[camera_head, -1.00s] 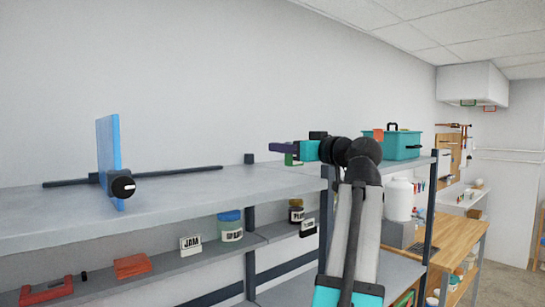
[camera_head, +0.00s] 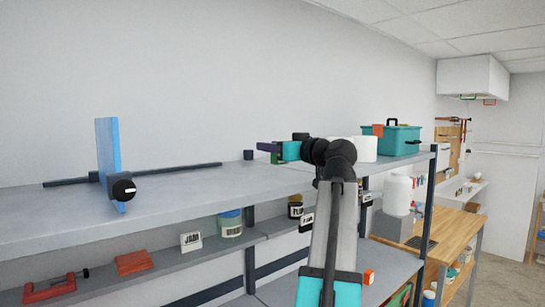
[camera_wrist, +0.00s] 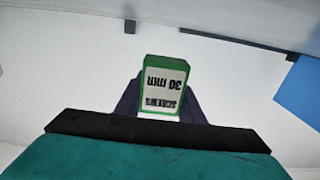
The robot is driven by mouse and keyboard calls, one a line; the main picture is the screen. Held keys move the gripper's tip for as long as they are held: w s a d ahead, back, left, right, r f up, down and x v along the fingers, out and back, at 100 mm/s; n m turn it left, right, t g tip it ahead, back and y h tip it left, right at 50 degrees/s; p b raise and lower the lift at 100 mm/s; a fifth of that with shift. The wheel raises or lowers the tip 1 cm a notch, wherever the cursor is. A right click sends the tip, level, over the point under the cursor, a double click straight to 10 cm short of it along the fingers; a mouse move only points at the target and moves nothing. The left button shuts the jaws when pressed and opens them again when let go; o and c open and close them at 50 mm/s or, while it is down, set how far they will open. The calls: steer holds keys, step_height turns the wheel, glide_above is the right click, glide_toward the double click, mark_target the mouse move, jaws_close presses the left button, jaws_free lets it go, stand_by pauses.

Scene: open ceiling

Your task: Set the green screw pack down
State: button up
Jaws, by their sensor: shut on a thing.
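The green screw pack (camera_wrist: 164,87) has a white label reading "SCREWS 30 MM", upside down in the wrist view. My gripper (camera_wrist: 158,100) is shut on it, with the purple fingers around its lower part in that picture. In the head view, my gripper (camera_head: 268,147) is over the top shelf (camera_head: 200,200), towards its back, and only a small part of the pack (camera_head: 276,157) shows below the fingers. I cannot tell whether the pack touches the shelf.
A white container (camera_head: 366,149) and a teal toolbox (camera_head: 398,140) stand at the right. Jars (camera_head: 230,224) stand on the lower shelf.

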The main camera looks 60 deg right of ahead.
step_height(320, 180, down, 2)
steer(key=shift+s+a+f+p, duration=0.1)
steer(key=shift+p, duration=0.5)
steer(key=shift+f, duration=0.5)
steer(key=shift+f, duration=0.2)
steer(key=o, duration=1.1)
steer(key=shift+r, duration=0.2)
steer(key=shift+s+a+f, duration=0.1)
steer(key=shift+s, duration=0.35)
steer(key=b+v, duration=0.3)
steer(key=v, duration=0.8)
steer(key=shift+b, duration=0.3)
